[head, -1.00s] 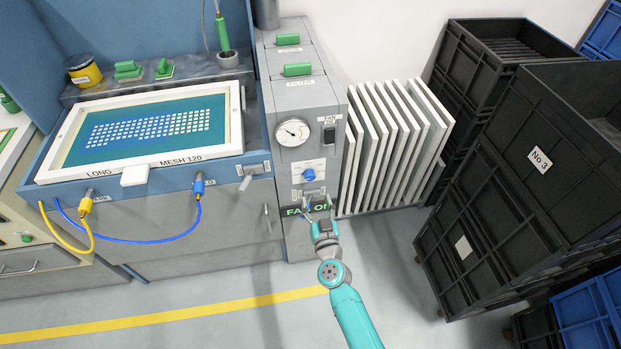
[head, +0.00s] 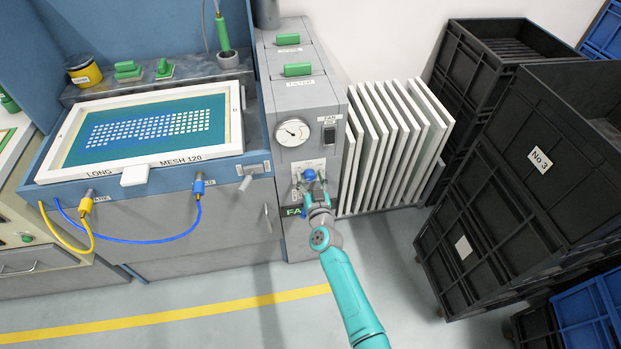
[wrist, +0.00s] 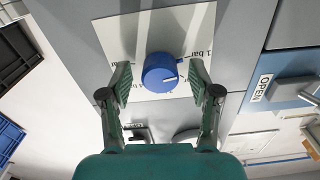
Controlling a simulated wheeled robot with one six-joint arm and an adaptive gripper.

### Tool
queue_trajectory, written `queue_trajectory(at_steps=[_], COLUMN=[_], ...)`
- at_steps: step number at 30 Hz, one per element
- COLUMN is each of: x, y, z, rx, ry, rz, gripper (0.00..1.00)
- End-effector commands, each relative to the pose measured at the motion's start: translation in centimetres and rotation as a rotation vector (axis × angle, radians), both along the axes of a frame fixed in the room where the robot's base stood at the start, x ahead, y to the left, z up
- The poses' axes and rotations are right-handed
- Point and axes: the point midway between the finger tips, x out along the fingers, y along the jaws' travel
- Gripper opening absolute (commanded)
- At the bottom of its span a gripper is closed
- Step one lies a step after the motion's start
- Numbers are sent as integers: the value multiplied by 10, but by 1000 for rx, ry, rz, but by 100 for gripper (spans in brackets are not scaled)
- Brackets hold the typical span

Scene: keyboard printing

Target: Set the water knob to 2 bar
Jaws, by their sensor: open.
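The blue water knob (head: 309,175) is on a white plate on the front of the grey cabinet, below a round gauge (head: 293,132). In the wrist view the knob (wrist: 161,72) shows a white pointer line toward the right side, below the printed "1 bar" (wrist: 200,52). Other marks on the plate are partly hidden. My gripper (head: 311,184) is in front of the knob. In the wrist view my gripper (wrist: 160,73) is open, with one finger on each side of the knob and a visible gap at each side.
White panels (head: 388,150) stand in a rack to the right. Black crates (head: 520,200) stand further right. The floor in front is clear.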

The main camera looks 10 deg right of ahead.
Motion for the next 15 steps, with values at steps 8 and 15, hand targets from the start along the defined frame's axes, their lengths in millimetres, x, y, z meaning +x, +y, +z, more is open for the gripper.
queue_trajectory(at_steps=[8, 15], x=[0, 0], y=[0, 0], z=[0, 0], rx=[0, 5], ry=[0, 0], rz=[0, 0], gripper=[15, 2])
